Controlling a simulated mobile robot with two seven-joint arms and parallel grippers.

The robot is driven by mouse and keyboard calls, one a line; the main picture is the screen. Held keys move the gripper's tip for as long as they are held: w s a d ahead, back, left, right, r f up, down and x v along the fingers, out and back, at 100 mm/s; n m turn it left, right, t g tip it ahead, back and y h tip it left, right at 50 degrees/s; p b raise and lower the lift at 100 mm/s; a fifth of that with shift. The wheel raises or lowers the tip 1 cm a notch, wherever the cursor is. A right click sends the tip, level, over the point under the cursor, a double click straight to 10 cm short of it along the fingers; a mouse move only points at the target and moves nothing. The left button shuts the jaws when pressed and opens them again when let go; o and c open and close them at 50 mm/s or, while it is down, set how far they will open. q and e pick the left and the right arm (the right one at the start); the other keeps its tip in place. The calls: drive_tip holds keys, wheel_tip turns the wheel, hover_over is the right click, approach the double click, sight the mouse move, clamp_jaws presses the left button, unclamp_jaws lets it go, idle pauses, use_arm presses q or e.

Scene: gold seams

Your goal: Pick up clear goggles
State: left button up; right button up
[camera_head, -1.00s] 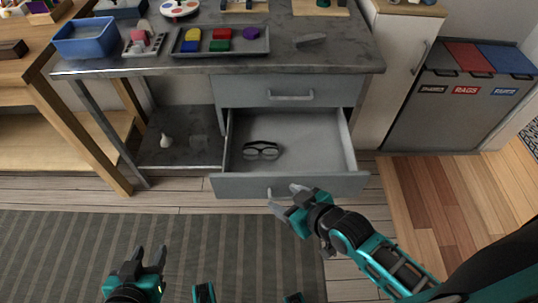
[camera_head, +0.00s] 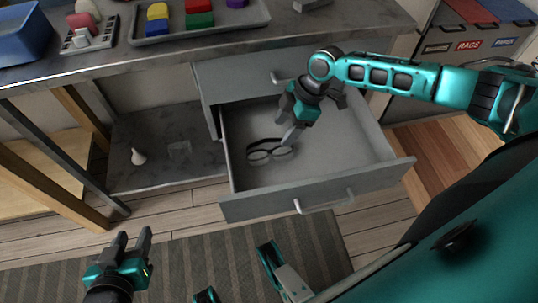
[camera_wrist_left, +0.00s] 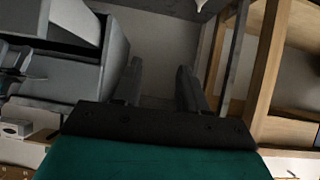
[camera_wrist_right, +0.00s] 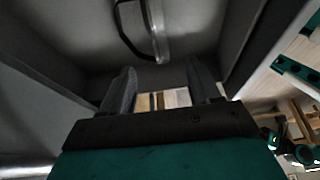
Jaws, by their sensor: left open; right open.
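The goggles (camera_head: 268,153), with clear lenses and a dark strap, lie on the floor of the open drawer (camera_head: 343,160), toward its left side. In the right wrist view the goggles (camera_wrist_right: 158,32) show in part at the top, beyond the fingers. My right gripper (camera_head: 290,138) is open and empty, pointing down into the drawer just to the right of the goggles and close to them. Whether it touches them I cannot tell. My left gripper (camera_head: 132,243) is open and empty, over the floor in front of the workbench, well away from the drawer.
The workbench top (camera_head: 110,58) overhangs the drawer. On it are a blue bin (camera_head: 22,36) and a tray (camera_head: 262,15) of coloured blocks. A closed upper drawer (camera_head: 235,83) is just above the open one. A small white object (camera_head: 138,157) stands on the lower shelf (camera_head: 160,130).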

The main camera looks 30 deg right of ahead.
drive_tip(key=b, duration=0.1)
hover_over(271, 151)
drive_tip(key=d, duration=0.2)
drive_tip(key=f, duration=0.4)
drive_tip(key=shift+s+a+f, duration=0.1)
drive_tip(key=shift+s+f, duration=0.2)
drive_tip(key=shift+f, duration=0.05)
drive_tip(key=shift+a+f+b, duration=0.25)
drive_tip(key=shift+f+b, duration=0.15)
drive_tip(key=shift+f, duration=0.3)
drive_tip(key=b+x, duration=0.1)
drive_tip(key=x, duration=0.2)
drive_tip(key=shift+f+b, duration=0.35)
drive_tip(key=shift+w+a+f, duration=0.1)
drive_tip(key=shift+f, duration=0.2)
use_arm(q)
drive_tip(key=shift+w+d+f, duration=0.1)
drive_tip(key=shift+d+f, duration=0.15)
drive_tip(key=shift+f, duration=0.35)
drive_tip(key=shift+w+d+f, duration=0.1)
drive_tip(key=shift+d+f, duration=0.15)
drive_tip(key=shift+f, duration=0.35)
use_arm(e)
drive_tip(key=c, duration=1.1)
drive_tip(key=shift+o, duration=0.2)
